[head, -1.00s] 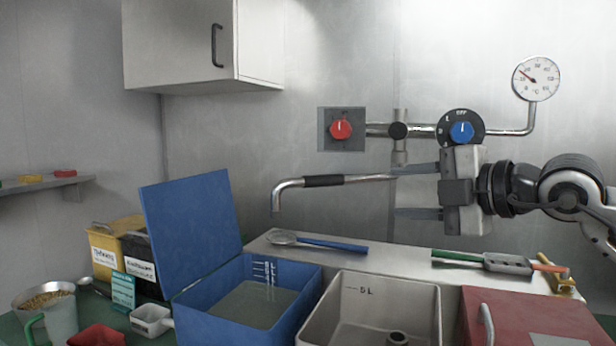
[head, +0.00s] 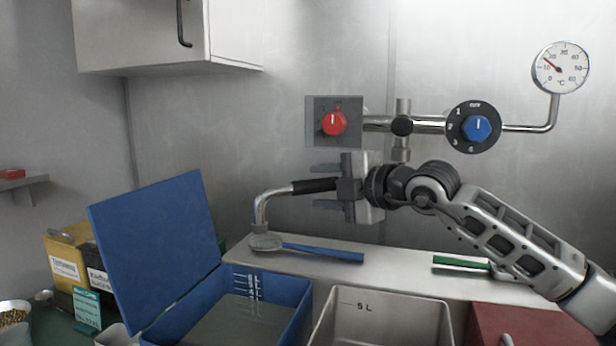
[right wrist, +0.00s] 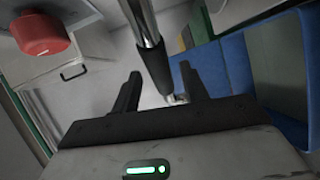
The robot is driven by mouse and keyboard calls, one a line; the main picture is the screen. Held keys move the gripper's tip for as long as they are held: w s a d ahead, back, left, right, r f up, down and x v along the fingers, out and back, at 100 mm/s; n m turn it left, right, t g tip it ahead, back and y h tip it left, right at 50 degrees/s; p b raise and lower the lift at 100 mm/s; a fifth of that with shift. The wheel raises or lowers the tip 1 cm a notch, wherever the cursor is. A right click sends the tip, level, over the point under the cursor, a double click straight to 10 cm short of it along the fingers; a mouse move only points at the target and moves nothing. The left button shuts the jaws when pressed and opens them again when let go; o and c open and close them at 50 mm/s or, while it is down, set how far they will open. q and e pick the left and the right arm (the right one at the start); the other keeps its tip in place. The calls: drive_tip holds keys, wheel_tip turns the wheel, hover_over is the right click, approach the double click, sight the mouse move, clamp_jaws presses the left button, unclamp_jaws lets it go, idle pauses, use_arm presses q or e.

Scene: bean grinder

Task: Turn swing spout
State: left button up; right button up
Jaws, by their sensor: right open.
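The swing spout (head: 273,196) is a bent chrome pipe with a black sleeve (head: 312,186). Its mouth points down at the left, in front of the wall and above the ladle's bowl in the head view. My right gripper (head: 318,187) is open, with one finger above and one below the sleeve in that view. In the right wrist view, the pipe with its black sleeve (right wrist: 156,68) runs between the two spread fingers (right wrist: 160,88). The gripper body hides the pipe's inner end. My left gripper is out of view.
A red knob (head: 334,122), a blue dial (head: 477,129) and a gauge (head: 561,67) are on the wall above. Below are an open blue bin (head: 298,318), a beige basin (head: 445,318), a red lid (head: 520,325) and a blue-handled ladle (head: 322,252) on the ledge.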

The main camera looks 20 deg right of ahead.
drive_tip(key=shift+p+x, duration=0.45)
drive_tip(key=shift+x, duration=1.7)
